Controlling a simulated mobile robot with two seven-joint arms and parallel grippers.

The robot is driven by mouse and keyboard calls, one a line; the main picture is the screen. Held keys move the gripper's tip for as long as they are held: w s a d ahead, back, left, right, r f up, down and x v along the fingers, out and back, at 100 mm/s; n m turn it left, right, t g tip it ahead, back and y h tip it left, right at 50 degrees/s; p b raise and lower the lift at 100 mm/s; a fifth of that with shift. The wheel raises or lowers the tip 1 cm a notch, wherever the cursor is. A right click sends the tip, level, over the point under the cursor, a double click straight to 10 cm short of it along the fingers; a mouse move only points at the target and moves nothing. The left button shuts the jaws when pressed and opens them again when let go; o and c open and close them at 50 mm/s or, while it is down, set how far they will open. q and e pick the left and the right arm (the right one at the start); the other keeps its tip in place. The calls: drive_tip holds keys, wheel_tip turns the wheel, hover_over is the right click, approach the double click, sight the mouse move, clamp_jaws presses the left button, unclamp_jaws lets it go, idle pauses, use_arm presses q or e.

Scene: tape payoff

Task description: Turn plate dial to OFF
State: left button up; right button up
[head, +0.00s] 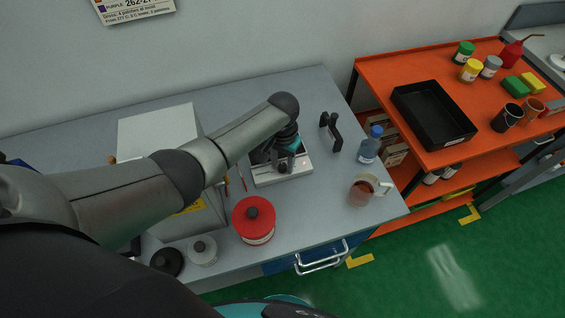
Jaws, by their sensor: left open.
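The plate (296,174) is a small white unit with a dark top on the grey bench. A dark round knob (283,169), which looks like its dial, shows at its front edge. Its marking and setting are too small to read. My left arm reaches in from the left, and my left gripper (284,161) points down over the plate, open, with its fingertips close to the knob. I cannot tell whether they touch it. The gripper and wrist hide part of the plate's top. My right gripper is not in view.
A red canister (254,226) stands in front of the plate. A blue-capped bottle (369,148), a mug (362,192) and a black stand (331,131) are to the right. A white box (155,122) sits left, partly behind my arm. An orange cart (386,72) stands right of the bench.

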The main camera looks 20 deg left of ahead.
use_arm(q)
drive_tip(key=shift+c, duration=0.2)
clamp_jaws()
drive_tip(key=shift+n, duration=0.3)
drive_tip(key=shift+s+n+p, duration=0.1)
drive_tip(key=shift+n+p, duration=0.8)
drive_tip(key=n+p, duration=0.1)
drive_tip(key=n, duration=0.2)
drive_tip(key=shift+n+p, duration=0.3)
drive_tip(key=shift+p, duration=0.05)
drive_tip(key=n+p, duration=0.1)
drive_tip(key=n, duration=0.4)
drive_tip(key=shift+d+n, duration=0.1)
drive_tip(key=shift+n, duration=0.2)
drive_tip(key=n, duration=0.2)
drive_tip(key=shift+n+p, duration=0.3)
drive_tip(key=shift+n, duration=1.8)
